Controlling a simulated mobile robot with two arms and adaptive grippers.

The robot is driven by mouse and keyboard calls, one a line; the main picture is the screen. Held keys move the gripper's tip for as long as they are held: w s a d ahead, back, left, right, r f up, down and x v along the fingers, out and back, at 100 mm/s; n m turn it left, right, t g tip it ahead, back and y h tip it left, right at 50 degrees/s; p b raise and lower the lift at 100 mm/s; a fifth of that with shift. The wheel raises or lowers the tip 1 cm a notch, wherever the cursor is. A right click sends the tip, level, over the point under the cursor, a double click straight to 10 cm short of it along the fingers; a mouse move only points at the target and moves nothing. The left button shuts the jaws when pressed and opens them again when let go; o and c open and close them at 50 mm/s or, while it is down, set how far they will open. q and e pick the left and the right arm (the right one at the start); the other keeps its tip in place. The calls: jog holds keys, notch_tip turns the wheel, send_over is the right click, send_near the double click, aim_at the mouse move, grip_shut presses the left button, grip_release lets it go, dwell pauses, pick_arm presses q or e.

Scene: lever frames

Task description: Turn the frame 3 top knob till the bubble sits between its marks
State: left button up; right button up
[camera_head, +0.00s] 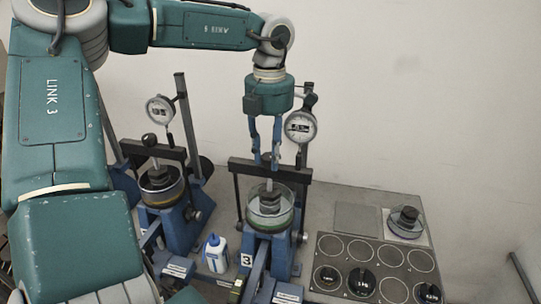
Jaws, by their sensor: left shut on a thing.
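Frame 3 (270,220), a blue lever frame with a "3" label at its foot, stands near the middle of the head view. Its dark crossbar (236,164) spans two uprights above a round cell (286,217). My left gripper (266,158) comes down from above, its two blue fingers on either side of the top knob at the crossbar. My right gripper is not in view.
A second lever frame (180,222) with a black knob (150,140) and dial gauge (160,109) stands left. Another dial gauge (300,126) is right of my gripper. A white bottle (215,253) stands between the frames. A dark tray (345,262) with round places and weights lies right.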

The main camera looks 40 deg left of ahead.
pick_arm(q)
jog(key=m+b, duration=0.1)
jog(key=m, duration=0.2)
jog(key=shift+a, duration=0.15)
jog(key=shift+m+b, duration=0.3)
jog(key=shift+m, duration=1.2)
